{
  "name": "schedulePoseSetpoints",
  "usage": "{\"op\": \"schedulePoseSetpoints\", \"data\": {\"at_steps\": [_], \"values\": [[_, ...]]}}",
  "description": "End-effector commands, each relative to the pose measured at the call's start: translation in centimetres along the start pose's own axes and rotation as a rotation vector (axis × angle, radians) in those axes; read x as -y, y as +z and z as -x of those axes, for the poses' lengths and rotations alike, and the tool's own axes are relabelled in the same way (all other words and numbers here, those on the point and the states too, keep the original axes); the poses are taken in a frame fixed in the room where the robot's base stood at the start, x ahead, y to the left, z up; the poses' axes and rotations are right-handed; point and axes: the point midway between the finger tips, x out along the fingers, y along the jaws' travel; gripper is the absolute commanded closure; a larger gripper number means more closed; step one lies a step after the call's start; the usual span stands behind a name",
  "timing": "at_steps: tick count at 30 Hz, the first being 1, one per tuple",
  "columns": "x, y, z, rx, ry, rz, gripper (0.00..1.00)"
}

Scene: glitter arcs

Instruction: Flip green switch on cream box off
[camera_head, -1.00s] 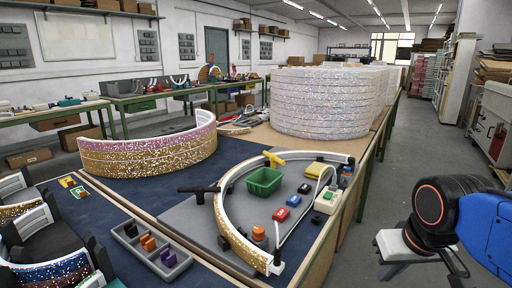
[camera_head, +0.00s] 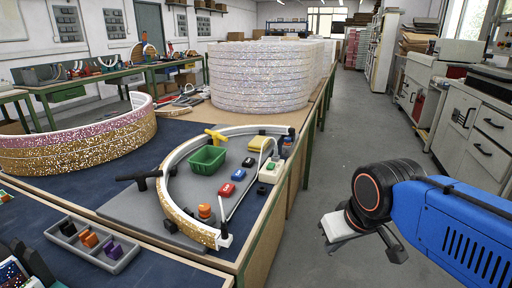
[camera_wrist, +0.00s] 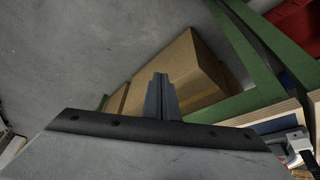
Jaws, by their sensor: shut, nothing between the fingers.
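The cream box (camera_head: 269,173) sits near the right edge of the table in the head view, beside the arc's right end. A small green switch (camera_head: 271,165) shows on its top; its on or off position is too small to tell. My gripper (camera_head: 336,238) hangs over the aisle floor, to the right of the table and apart from the box. Its fingers (camera_wrist: 161,97) are together and empty in the wrist view. The box cannot be made out in the wrist view.
A glittered arc (camera_head: 171,202) curves around a green basket (camera_head: 207,159), a red block (camera_head: 227,189) and a blue block (camera_head: 238,174). A grey tray (camera_head: 124,261) stands front left. A cardboard box (camera_wrist: 183,72) lies below my gripper. The aisle is clear.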

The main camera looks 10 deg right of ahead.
Motion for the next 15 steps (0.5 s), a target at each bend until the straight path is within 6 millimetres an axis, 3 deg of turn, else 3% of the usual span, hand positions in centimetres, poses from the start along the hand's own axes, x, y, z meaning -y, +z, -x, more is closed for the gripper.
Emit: {"op": "schedulePoseSetpoints", "data": {"at_steps": [15], "values": [[0.7,-10.1,4.9,0.100,-0.024,0.237,1.00]]}}
